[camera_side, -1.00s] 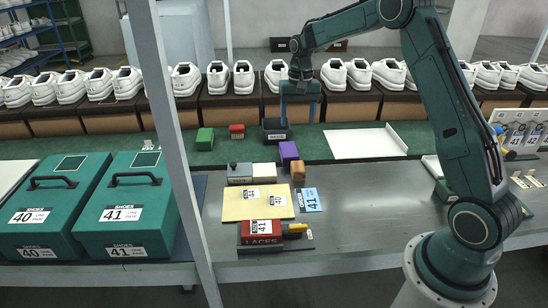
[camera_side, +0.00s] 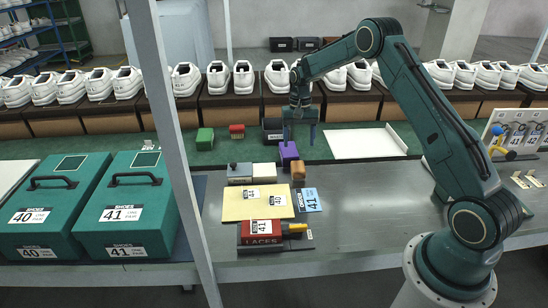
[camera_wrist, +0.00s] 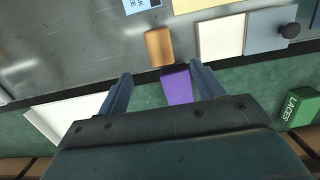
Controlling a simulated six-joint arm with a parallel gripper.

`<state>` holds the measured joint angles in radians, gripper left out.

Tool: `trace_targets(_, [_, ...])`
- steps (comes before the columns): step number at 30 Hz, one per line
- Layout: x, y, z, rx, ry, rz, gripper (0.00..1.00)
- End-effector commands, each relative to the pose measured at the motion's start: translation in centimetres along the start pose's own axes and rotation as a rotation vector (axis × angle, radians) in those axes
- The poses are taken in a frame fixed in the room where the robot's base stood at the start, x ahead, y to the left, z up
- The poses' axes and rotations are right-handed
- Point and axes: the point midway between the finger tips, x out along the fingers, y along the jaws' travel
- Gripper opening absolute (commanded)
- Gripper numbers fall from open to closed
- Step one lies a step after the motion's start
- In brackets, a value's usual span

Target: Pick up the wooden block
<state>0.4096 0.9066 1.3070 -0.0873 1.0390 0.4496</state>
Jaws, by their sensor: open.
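The wooden block (camera_side: 298,171), small and orange-brown, lies on the grey bench just in front of a purple block (camera_side: 289,151). In the wrist view the wooden block (camera_wrist: 159,47) lies a little beyond my fingertips, near the line between them. My gripper (camera_side: 300,138) is open and empty, above and behind the wooden block. In the wrist view my gripper (camera_wrist: 161,72) has its two fingers apart, with the purple block (camera_wrist: 178,86) showing between them.
A blue card (camera_side: 309,200) and a yellow board (camera_side: 258,203) lie in front.

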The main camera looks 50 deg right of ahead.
Motion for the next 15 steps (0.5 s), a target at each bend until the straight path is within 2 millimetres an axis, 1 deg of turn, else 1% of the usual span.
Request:
trace_targets(1, [0.9,0.0,0.1,0.000,-0.003,0.002,0.67])
trace_targets(3, [2.0,0.0,0.0,0.000,-0.003,0.001,0.67])
trace_targets(9, [4.7,0.0,0.1,-0.001,-0.002,0.001,0.67])
trace_targets(12, [5.5,0.0,0.0,-0.001,-0.001,0.001,0.67])
trace_targets(15, [5.8,0.0,0.0,-0.001,0.000,0.000,0.67])
